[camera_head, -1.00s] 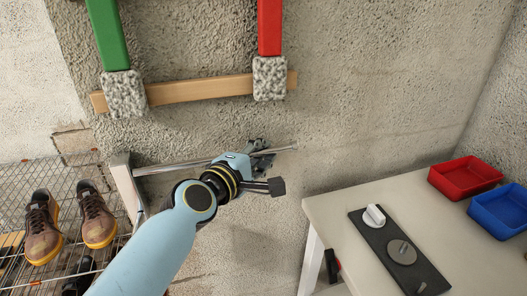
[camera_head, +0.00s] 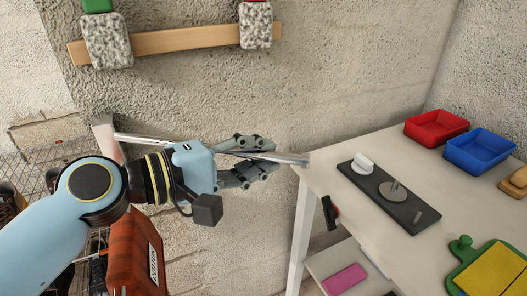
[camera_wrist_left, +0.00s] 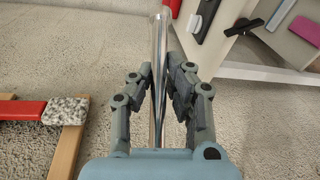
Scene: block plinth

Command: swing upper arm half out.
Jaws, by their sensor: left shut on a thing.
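A thin metal arm (camera_head: 288,157) runs from a pale upright bracket (camera_head: 103,130) at the left, past my left gripper, to a free tip near the table's corner. My left gripper (camera_head: 258,158) is shut on this metal arm, close to its free end. In the left wrist view two shiny bars (camera_wrist_left: 160,40) overlap between the fingers of my left gripper (camera_wrist_left: 160,80). I cannot tell there how far apart they are. My wrist hides the middle of the arm in the head view. My right gripper is not in view.
A white table (camera_head: 335,190) stands at the right, with a dark panel with knobs (camera_head: 400,200), a red tray (camera_head: 436,128) and a blue tray (camera_head: 480,150). A rough wall (camera_head: 330,60) is behind. A red case (camera_head: 135,255) is below my left arm.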

